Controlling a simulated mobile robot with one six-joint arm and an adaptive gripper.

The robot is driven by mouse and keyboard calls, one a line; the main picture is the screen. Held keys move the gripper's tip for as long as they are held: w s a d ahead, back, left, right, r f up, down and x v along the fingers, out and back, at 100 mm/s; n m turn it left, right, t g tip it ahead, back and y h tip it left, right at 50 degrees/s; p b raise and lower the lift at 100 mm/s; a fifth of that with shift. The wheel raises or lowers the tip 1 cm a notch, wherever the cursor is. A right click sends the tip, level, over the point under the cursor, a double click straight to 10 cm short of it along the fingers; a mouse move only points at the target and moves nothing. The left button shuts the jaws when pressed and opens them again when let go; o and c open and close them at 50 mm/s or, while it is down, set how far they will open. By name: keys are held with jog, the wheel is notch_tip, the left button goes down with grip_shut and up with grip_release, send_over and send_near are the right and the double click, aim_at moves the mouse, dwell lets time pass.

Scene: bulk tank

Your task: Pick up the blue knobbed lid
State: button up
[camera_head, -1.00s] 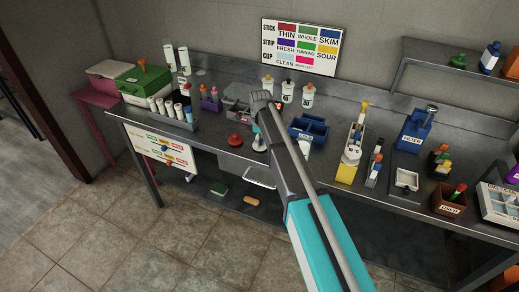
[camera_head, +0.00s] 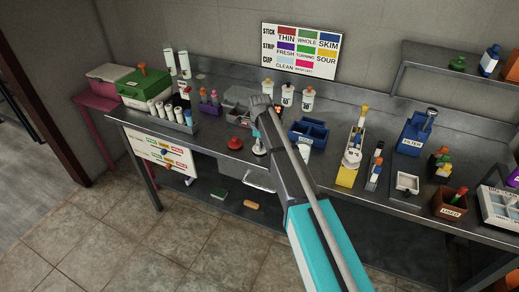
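I cannot make out a blue knobbed lid for certain in the head view. A red knobbed lid (camera_head: 235,143) lies near the front edge of the steel counter. My arm reaches up from the lower right, over the middle of the counter. My gripper (camera_head: 259,108) is at its far end, mostly hidden by my own wrist. Its fingers do not show clearly, and I see nothing held. My arm also hides part of the counter beside the blue bin.
The steel counter (camera_head: 330,178) carries a blue bin (camera_head: 308,131), a yellow holder (camera_head: 347,175), a blue filter box (camera_head: 413,137) and a brown box (camera_head: 448,204). White bottles (camera_head: 287,97) stand behind my wrist. A green box (camera_head: 143,90) is at the left. A wall shelf (camera_head: 440,55) is at upper right.

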grip_shut()
jog(key=shift+r, duration=0.25)
notch_tip(320, 180, up, 2)
jog(key=p, duration=0.2)
jog(key=shift+r+p, duration=0.1)
jog(key=shift+p, duration=0.25)
jog(key=s+d+r+p, duration=0.6)
jog(key=s+r+p, duration=0.4)
jog(key=s, duration=0.2)
jog(key=shift+s+d+r, duration=0.15)
jog(key=shift+s, duration=0.1)
jog(key=w+d+r+p, duration=0.2)
jog(key=w+d, duration=0.4)
jog(key=d, duration=0.3)
jog(key=shift+w+d+r+m+p, duration=0.3)
jog(key=shift+d+r+p, duration=0.1)
jog(key=shift+p, duration=0.15)
